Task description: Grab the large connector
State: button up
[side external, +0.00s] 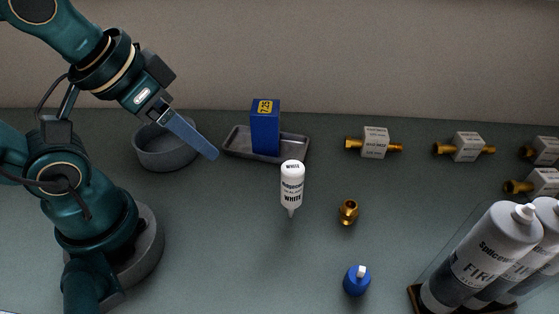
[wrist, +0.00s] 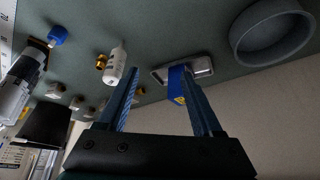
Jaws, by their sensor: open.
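A short brass connector (side external: 348,211) sits on the grey-green table right of centre, with nothing touching it. In the wrist view the brass connector (wrist: 101,62) shows at the upper left, beside a white bottle. I cannot tell for certain whether it is the large one, as several brass fittings with white labelled blocks (side external: 375,143) lie further right and back. My gripper (side external: 212,154) is in the air at the left, near the bowl and tray, well away from the connector. In the wrist view my gripper (wrist: 161,72) has its two blue fingers apart, with nothing held between them.
A blue box (side external: 265,131) stands in a grey tray (side external: 296,146). A grey bowl (side external: 166,147) is at the left. A blue bottle (side external: 356,281) is in front. Large cylinders (side external: 484,252) crowd the front right.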

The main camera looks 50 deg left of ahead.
jog(key=w+d+r+n+g+h, duration=0.25)
jog(key=d+n+h, duration=0.2)
jog(key=d, duration=0.25)
jog(key=n+g+h, duration=0.3)
jog(key=n+h, duration=0.4)
jog(key=n, duration=0.5)
send_over(351, 205)
jog(key=a, duration=0.3)
notch_tip(351, 205, down, 3)
jog(key=shift+n+h, duration=0.35)
jog(key=shift+n, duration=0.3)
notch_tip(351, 205, down, 9)
jog(key=shift+d+f, duration=0.1)
jog(key=shift+d, duration=0.05)
jog(key=shift+f, duration=0.55)
notch_tip(351, 205, down, 2)
jog(key=shift+f, duration=0.2)
jog(key=shift+x, duration=1.1)
jog(key=shift+d+f, duration=0.35)
grip_shut()
